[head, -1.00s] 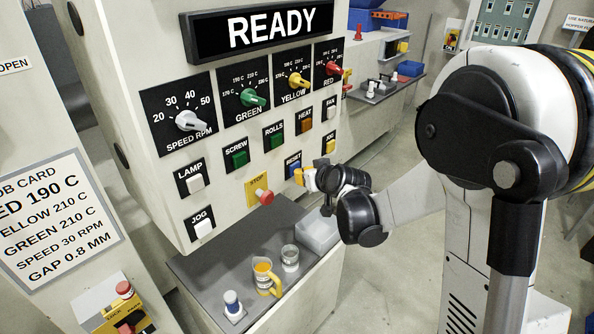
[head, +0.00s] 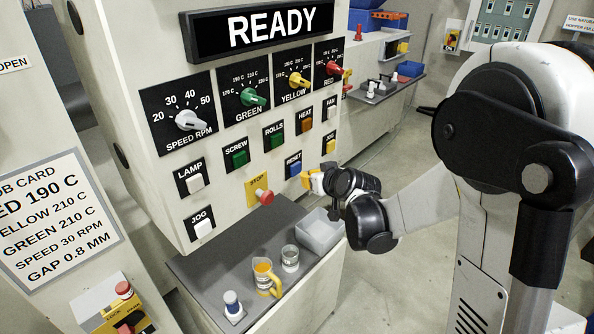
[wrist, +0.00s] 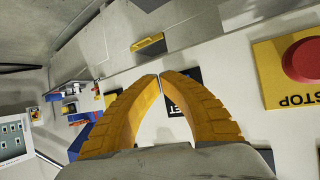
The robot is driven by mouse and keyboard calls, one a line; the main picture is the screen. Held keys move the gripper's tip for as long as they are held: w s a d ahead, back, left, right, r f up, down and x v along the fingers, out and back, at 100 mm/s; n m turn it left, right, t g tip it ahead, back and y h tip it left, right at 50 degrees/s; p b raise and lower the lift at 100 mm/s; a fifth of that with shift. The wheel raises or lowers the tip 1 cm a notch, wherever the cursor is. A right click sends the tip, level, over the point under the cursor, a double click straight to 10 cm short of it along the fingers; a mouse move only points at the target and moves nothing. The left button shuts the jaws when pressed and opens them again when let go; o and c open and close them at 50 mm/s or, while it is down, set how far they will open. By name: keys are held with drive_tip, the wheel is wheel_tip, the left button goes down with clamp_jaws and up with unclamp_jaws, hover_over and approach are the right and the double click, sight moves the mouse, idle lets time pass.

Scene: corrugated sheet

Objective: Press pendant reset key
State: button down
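The blue RESET key (head: 294,170) sits under its black RESET label on the pale control panel (head: 240,185). My gripper (head: 307,181) is just right of and slightly below the key in the head view, with a small gap between them in the picture. Its yellow fingers (wrist: 160,77) meet at the tips in the wrist view, with nothing between them. Part of the black RESET label (wrist: 180,106) shows behind the right finger there; I cannot make out the blue key in that view. The display (head: 265,28) reads READY.
The red STOP button (head: 265,196) is left of my gripper, and large in the wrist view (wrist: 303,60). Other keys and knobs surround RESET. Below, a shelf (head: 205,268) holds a yellow-handled mug (head: 264,278), a cup (head: 290,260) and a pale bin (head: 320,232).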

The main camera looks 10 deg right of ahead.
drive_tip(key=s+d, duration=0.1)
drive_tip(key=s, duration=0.1)
drive_tip(key=s+d, duration=0.1)
drive_tip(key=shift+s+d, duration=0.35)
drive_tip(key=shift+s+r, duration=0.1)
idle(0.4)
drive_tip(key=s+a+r+m+g+h, duration=0.1)
drive_tip(key=s+r+g, duration=0.1)
drive_tip(key=s, duration=1.2)
drive_tip(key=s+a+r+m+g+h, duration=0.1)
drive_tip(key=s+r+g, duration=0.1)
drive_tip(key=s, duration=1.2)
drive_tip(key=shift+s+g+h+b, duration=0.25)
drive_tip(key=shift+g+h+b, duration=0.05)
drive_tip(key=shift+g+b, duration=0.2)
